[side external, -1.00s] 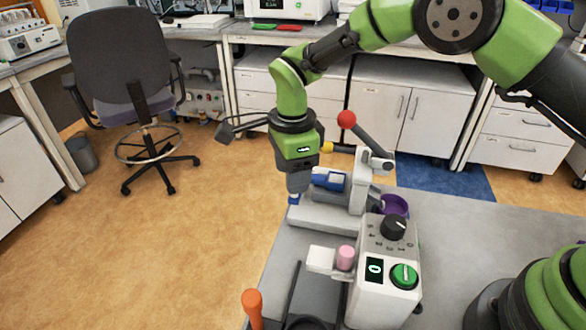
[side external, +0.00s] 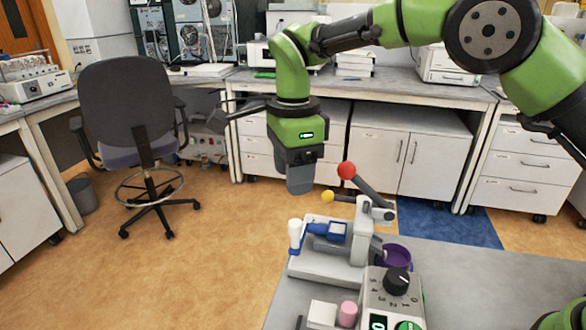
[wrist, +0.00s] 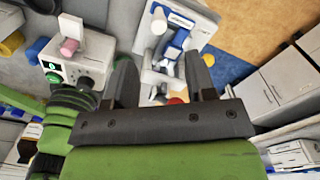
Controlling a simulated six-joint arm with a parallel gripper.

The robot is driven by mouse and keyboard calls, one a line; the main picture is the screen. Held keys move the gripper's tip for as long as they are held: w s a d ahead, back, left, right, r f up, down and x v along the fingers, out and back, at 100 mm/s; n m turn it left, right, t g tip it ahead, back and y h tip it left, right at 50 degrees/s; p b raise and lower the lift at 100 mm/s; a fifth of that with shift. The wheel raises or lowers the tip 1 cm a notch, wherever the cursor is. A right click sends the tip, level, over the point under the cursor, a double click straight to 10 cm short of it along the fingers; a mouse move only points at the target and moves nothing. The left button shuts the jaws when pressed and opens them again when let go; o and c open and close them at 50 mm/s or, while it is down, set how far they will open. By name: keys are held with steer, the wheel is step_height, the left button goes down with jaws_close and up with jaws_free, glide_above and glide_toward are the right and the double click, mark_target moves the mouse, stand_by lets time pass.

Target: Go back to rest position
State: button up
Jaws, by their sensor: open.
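My green arm's dark gripper (side external: 300,181) hangs pointing down in the air, above and behind the white press-like device (side external: 330,270) at the bench's edge. In the wrist view the two fingers are apart with nothing held between them, so my gripper (wrist: 160,62) is open. The device shows beyond the fingertips, with its blue part (wrist: 178,38). A white round-topped piece (side external: 295,232) stands upright at the device's left end, apart from my gripper.
A lever with a red ball (side external: 346,170) rises from the device, just right of my gripper. A purple bowl (side external: 397,256) and a control box with a dial (side external: 396,282) stand nearby. A chair (side external: 130,105) is left. Cabinets (side external: 378,140) stand behind.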

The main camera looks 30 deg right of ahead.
steer(key=s+d+r+n+t+y, duration=0.25)
steer(key=s+d+r+n, duration=0.5)
steer(key=r, duration=0.45)
steer(key=s+d+n+t, duration=0.2)
steer(key=s+n, duration=0.2)
steer(key=s, duration=0.4)
steer(key=s+d+n+t, duration=0.2)
steer(key=s+d+n, duration=0.1)
steer(key=s, duration=0.5)
steer(key=shift+s+d+f+n+t, duration=0.15)
steer(key=shift+s+n+t, duration=0.2)
steer(key=shift+n, duration=0.5)
steer(key=shift+h, duration=0.25)
